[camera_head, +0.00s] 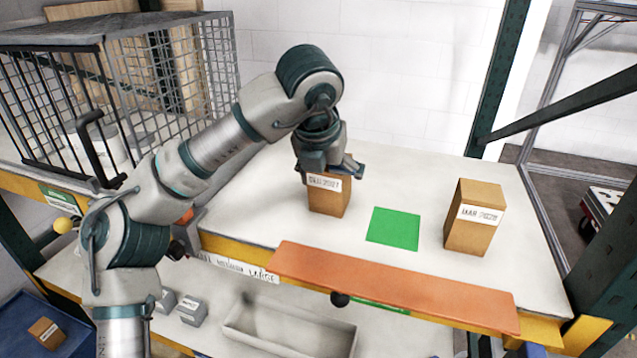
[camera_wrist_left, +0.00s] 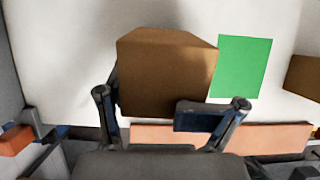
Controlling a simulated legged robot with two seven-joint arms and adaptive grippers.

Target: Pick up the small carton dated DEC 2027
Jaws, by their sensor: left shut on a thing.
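A brown carton (camera_head: 328,201) with a white label stands upright on the white shelf top, left of the green square. In the left wrist view the carton (camera_wrist_left: 160,70) sits between the two fingers (camera_wrist_left: 160,115). A second brown carton (camera_head: 474,228) with a white label stands right of the green square. Its date is also not clear. Its edge shows in the left wrist view (camera_wrist_left: 303,75). My right gripper is not in view.
The green square (camera_head: 394,229) is bare. An orange board (camera_head: 392,286) lies along the front edge. A wire cage (camera_head: 180,90) stands left, behind my arm. Grey boxes (camera_head: 192,309) and an empty tray (camera_head: 288,328) are below. A small carton (camera_head: 46,332) lies in a blue bin.

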